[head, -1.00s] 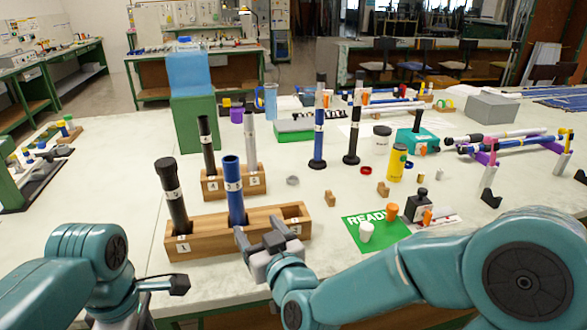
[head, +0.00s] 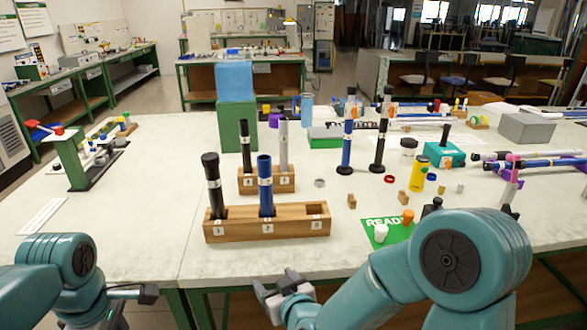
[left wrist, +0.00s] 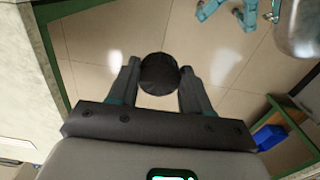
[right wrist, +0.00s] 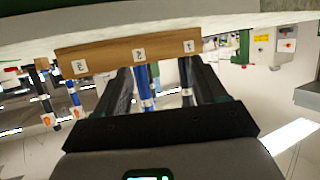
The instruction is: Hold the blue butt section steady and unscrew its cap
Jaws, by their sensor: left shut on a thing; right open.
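The blue butt section (head: 265,187) stands upright in the middle hole of a wooden rack (head: 285,228). Its top end shows no black cap. My left gripper (left wrist: 160,78) is shut on a round black cap (left wrist: 160,72), seen end-on in the left wrist view with floor behind it. In the head view my left gripper (head: 147,293) is low at the left, away from the rack. My right gripper (head: 280,285) is open and empty, in front of the rack and apart from it. The blue section also shows beyond its fingers in the right wrist view (right wrist: 143,82).
A black rod (head: 213,185) stands in the rack's left hole; the right hole is empty. A smaller rack (head: 266,183) behind holds two rods. A green READY mat (head: 393,233) with small cups lies to the right. The table front between rack and edge is clear.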

